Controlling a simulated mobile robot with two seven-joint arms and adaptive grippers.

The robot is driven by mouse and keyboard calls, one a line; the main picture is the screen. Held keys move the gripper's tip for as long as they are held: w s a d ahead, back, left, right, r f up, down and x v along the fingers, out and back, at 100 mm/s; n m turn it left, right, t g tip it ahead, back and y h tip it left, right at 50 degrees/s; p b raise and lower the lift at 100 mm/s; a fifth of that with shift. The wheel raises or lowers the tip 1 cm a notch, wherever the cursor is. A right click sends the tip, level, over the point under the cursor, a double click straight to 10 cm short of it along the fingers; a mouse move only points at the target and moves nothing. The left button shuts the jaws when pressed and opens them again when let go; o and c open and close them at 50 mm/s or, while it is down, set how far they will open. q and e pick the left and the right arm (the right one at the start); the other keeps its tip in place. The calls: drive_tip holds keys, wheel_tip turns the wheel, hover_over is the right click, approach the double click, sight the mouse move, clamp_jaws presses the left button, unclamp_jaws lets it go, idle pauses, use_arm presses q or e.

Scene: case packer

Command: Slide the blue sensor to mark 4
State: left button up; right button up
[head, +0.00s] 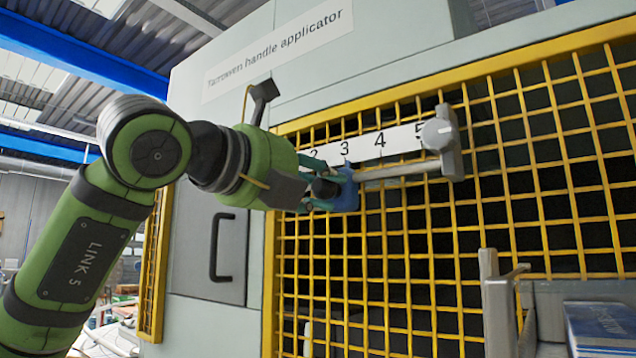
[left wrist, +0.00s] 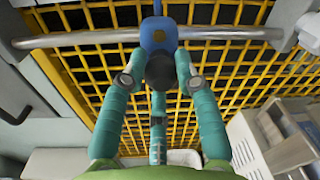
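The blue sensor (head: 347,190) sits on a grey horizontal rail (head: 400,170) in front of the yellow mesh guard. In the head view it is just below mark 3 of the white number strip (head: 362,146); mark 4 (head: 380,139) is to its right. In the left wrist view the sensor (left wrist: 158,34) shows at top centre, with its dark round knob (left wrist: 160,71) facing me. My left gripper (head: 318,190) has its teal fingers around the knob, and they appear closed on it; the fingers also show in the wrist view (left wrist: 158,80). My right gripper is out of view.
A grey end bracket (head: 445,142) with a round knob holds the rail's right end, near mark 5. A cabinet door with a dark handle (head: 218,247) is at left. A grey structure (head: 500,300) and a blue box (head: 598,328) stand at lower right. The rail right of the sensor is clear.

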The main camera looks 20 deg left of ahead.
sight(352, 178)
use_arm(q)
drive_tip(key=shift+r, duration=0.1)
clamp_jaws()
drive_tip(key=shift+s+d, duration=0.15)
drive_tip(key=shift+d, duration=0.2)
drive_tip(key=d, duration=0.1)
drive_tip(key=s+d+b, duration=0.1)
drive_tip(key=d, duration=0.2)
drive_tip(key=shift+s, duration=0.25)
drive_tip(key=shift+s+d+r, duration=0.1)
drive_tip(key=shift+d+r, duration=0.05)
drive_tip(key=shift+d, duration=0.05)
drive_tip(key=o, duration=1.1)
unclamp_jaws()
drive_tip(key=shift+w+a, duration=0.15)
drive_tip(key=shift+w, duration=0.05)
drive_tip(key=shift+c, duration=0.2)
drive_tip(key=shift+w+f, duration=0.25)
drive_tip(key=shift+w, duration=0.1)
drive_tip(key=shift+s+r, duration=0.1)
drive_tip(key=shift+s, duration=0.45)
drive_tip(key=v, duration=1.1)
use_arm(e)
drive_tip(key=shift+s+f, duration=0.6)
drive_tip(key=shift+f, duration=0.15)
